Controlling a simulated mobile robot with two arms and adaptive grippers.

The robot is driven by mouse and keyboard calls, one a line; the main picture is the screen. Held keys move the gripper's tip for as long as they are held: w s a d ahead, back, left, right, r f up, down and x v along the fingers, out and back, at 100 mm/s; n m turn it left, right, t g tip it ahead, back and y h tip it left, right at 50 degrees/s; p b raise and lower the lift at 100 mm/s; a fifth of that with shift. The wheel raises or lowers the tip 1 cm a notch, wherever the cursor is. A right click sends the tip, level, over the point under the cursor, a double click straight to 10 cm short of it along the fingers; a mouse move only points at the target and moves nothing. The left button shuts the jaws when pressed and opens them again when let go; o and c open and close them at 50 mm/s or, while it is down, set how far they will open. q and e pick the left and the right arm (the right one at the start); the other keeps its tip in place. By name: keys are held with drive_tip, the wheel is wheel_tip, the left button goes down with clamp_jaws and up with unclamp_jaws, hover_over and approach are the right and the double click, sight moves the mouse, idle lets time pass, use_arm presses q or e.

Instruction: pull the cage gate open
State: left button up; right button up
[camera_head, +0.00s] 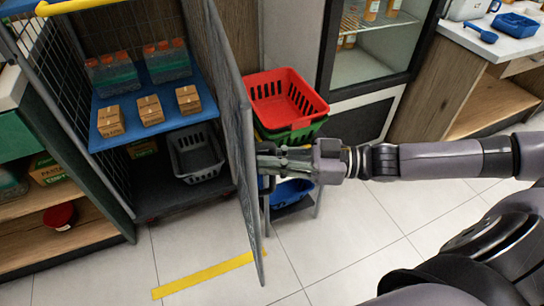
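The cage gate (248,200) is a tall grey panel at the right side of the roll cage (85,105). It stands swung outward, seen nearly edge-on, so the cage front is open to view. My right gripper (268,166) comes in from the right and is at the gate's outer face, by a small dark handle-like part. Its fingers overlap the gate edge and the baskets behind, so I cannot tell whether they are shut on it. My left gripper is not in view.
Inside the cage, a blue shelf (175,108) holds boxes and bottle packs; a grey crate (196,156) lies below. A glass-door fridge (370,60) is at the back. Tiled floor with a yellow strip (205,275) is clear in front.

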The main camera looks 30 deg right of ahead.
drive_tip(key=o, duration=0.3)
drive_tip(key=v, duration=1.2)
idle(0.4)
